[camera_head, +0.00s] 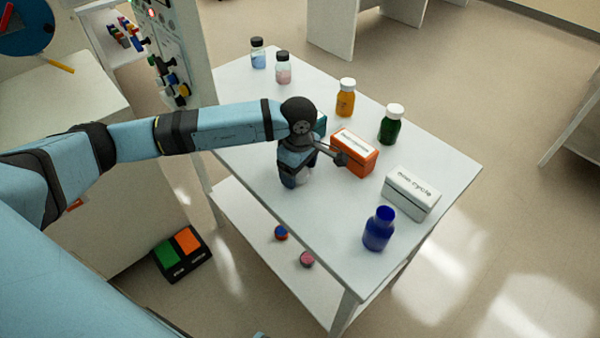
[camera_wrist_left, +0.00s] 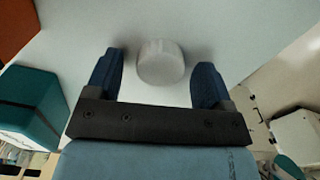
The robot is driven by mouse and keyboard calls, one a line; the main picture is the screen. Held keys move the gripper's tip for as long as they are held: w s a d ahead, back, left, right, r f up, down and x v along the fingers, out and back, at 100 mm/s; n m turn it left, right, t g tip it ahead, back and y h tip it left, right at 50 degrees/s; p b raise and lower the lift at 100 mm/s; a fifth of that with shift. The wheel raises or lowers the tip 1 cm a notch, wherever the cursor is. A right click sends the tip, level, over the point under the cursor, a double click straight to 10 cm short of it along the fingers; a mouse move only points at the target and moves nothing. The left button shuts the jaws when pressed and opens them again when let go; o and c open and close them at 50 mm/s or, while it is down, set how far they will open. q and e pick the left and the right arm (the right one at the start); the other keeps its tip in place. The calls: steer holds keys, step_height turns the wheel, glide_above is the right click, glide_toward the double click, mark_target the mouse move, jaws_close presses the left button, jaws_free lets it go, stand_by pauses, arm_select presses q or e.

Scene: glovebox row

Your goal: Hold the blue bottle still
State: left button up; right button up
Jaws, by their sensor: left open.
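The blue bottle (camera_head: 379,229) stands upright at the table's near right corner, with no cap visible on its dark blue neck. My left gripper (camera_head: 294,181) points down over the table's near left part, well left of the bottle and apart from it. In the left wrist view its two fingers are open, on either side of a short white round piece (camera_wrist_left: 160,62) that looks like a cap. The blue bottle does not show in the left wrist view.
An orange box (camera_head: 358,161) and a white box (camera_head: 410,194) stand between the gripper and the table's right edge. A teal box (camera_wrist_left: 32,100) is beside the gripper. Green (camera_head: 390,128) and amber (camera_head: 346,102) bottles stand behind. Bare tabletop (camera_head: 335,215) lies left of the blue bottle.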

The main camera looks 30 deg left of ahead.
arm_select(q)
steer(key=c, duration=1)
step_height(320, 180, up, 20)
